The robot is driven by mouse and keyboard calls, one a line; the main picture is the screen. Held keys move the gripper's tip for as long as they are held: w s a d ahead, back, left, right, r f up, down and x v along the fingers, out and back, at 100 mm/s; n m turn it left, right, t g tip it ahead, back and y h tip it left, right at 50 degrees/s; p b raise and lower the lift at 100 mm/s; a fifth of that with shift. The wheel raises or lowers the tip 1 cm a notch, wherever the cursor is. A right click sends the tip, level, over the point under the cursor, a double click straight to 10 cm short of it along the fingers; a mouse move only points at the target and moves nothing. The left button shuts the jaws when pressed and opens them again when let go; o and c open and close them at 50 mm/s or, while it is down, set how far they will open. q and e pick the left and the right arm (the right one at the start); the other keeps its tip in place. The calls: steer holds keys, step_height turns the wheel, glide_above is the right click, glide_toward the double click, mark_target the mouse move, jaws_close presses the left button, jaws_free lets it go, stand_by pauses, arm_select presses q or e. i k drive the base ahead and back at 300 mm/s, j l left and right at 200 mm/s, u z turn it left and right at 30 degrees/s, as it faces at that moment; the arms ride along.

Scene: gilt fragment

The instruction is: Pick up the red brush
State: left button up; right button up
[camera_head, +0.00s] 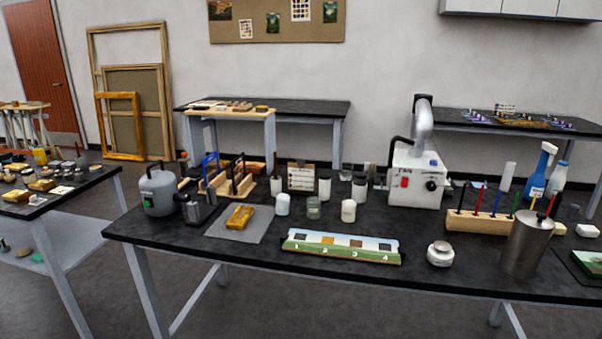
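A light wooden rack (478,222) stands on the right part of the black worktable and holds several thin upright brushes with different coloured handles. A red-handled brush (479,196) stands upright near the rack's left end, between a black one and a blue one. Another reddish handle (551,204) shows at the right end, partly behind a metal canister (526,243). The handles are small, so the exact shades are hard to tell. Neither of my grippers is in view.
The black worktable (420,277) also carries a white machine with a silver duct (417,175), spray bottles (541,171), a numbered strip (341,247), a round white-lidded jar (440,254) and a grey tank (157,190). Another cluttered table stands at left.

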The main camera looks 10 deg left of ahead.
mark_target(479, 202)
steer(key=i+j, duration=0.85)
